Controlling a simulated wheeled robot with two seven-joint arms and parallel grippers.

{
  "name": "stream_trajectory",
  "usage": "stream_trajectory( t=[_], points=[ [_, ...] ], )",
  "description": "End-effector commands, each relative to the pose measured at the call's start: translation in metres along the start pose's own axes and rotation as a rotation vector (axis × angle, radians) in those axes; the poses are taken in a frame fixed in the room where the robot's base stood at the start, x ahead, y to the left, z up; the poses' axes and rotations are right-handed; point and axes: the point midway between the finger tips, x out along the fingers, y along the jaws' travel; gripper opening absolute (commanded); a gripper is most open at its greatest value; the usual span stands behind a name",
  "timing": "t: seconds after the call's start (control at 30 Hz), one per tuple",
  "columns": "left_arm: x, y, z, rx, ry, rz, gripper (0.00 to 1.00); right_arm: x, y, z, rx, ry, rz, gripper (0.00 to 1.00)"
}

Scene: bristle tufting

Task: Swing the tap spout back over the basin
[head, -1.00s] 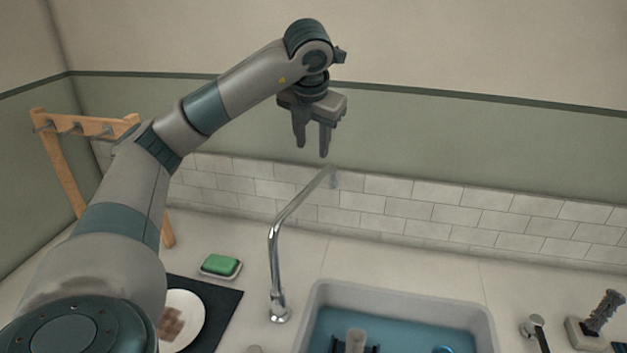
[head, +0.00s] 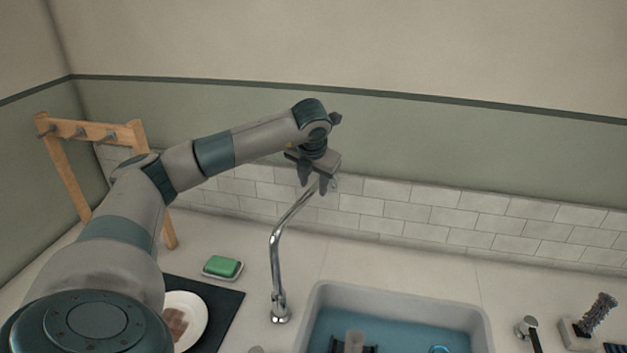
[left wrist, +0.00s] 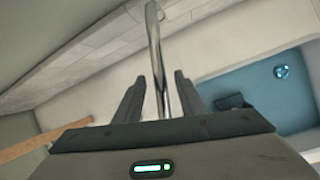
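The chrome tap spout (head: 287,222) rises from its base left of the basin (head: 318,292) and slants up and right toward the tiled wall, so its tip is not over the basin. My left gripper (head: 313,186) is at the upper end of the spout. In the left wrist view the spout (left wrist: 155,50) passes between the two spread fingers of the gripper (left wrist: 157,88), with a gap to each finger. Whether the fingertips touch the spout is not clear. My right gripper is not in view.
The basin holds blue water and dark items. A green sponge (head: 222,266) on a dish, a plate (head: 190,318) on a dark mat and a wooden rack (head: 100,132) are to the left. A brush (head: 598,312) stands at the right. The tiled wall is close behind the spout.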

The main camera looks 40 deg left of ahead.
Motion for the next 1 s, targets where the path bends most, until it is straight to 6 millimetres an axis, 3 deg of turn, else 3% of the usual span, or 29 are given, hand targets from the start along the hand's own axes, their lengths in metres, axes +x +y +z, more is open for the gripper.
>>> stream_trajectory(
  t=[0.43,0.6,1.0],
  points=[
    [0.008,0.0002,-0.0001,0.0,-0.001,0.001,0.36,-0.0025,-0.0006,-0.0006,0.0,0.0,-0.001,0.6],
    [0.0077,0.0002,-0.0001,0.0,-0.001,0.001,0.0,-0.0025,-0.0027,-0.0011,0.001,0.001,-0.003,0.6],
    [0.0081,-0.0043,-0.001,0.025,-0.006,-0.01,0.0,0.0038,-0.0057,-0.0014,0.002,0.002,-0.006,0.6]
  ],
)
